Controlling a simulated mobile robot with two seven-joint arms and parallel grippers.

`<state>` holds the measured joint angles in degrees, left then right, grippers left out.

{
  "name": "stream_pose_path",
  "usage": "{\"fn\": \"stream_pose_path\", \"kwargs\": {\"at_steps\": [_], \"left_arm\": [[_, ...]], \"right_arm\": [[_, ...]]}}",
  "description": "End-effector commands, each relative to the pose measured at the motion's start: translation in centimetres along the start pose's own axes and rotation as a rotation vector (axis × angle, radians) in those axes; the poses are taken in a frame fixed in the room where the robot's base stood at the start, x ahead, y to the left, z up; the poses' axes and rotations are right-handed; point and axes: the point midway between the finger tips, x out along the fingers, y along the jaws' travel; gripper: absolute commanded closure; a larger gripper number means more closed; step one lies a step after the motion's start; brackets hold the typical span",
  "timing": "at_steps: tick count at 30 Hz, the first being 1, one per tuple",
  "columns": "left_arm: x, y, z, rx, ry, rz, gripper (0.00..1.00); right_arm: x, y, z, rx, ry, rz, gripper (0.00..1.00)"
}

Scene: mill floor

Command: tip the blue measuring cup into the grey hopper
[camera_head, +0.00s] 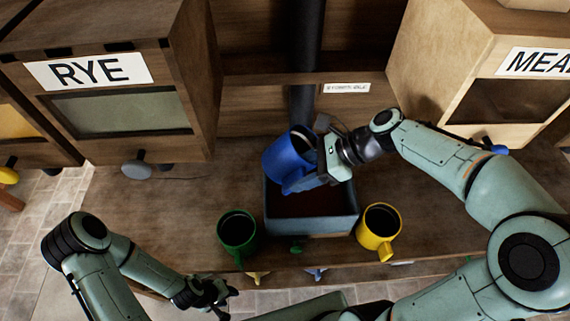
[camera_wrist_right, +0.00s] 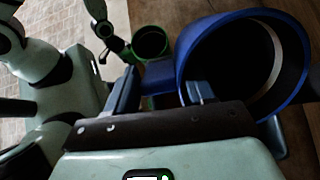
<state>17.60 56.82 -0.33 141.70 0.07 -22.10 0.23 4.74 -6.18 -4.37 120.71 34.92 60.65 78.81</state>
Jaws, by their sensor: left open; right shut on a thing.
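The blue measuring cup (camera_head: 287,156) is over the back left part of the grey hopper (camera_head: 312,225), tilted. My right gripper (camera_head: 308,181) is shut on the cup, at its handle side. In the right wrist view the cup (camera_wrist_right: 240,60) fills the upper right, its dark mouth facing the camera; what is inside cannot be made out. The hopper is an open square box with a dark reddish-brown inside. My left gripper (camera_head: 218,294) is open and empty, low in the head view, in front of the bench edge and apart from the cup and hopper.
A green cup (camera_head: 237,232) stands left of the hopper; a yellow cup (camera_head: 381,228) stands right of it. A RYE bin (camera_head: 120,117) is at left, a MEAL bin (camera_head: 510,90) at right. A dark pipe (camera_head: 305,60) rises behind the hopper. The bench's left part is clear.

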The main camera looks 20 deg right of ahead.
Motion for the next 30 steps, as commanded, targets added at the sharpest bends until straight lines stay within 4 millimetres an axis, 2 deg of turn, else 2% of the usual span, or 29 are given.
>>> {"fn": "stream_pose_path", "kwargs": {"at_steps": [16, 21, 30], "left_arm": [[0.1, -0.1, 0.2, -0.001, -0.002, -0.001, 0.57], [0.1, -0.1, 0.2, -0.001, -0.002, -0.001, 0.57], [0.1, -0.1, 0.2, -0.001, -0.002, -0.001, 0.57]], "right_arm": [[-1.1, 0.1, 1.5, -0.007, 0.603, -0.043, 1.0], [-1.3, 0.1, 1.6, -0.001, 0.666, -0.053, 1.0], [-1.6, 0.1, 1.9, 0.0, 0.663, -0.054, 1.0]]}}
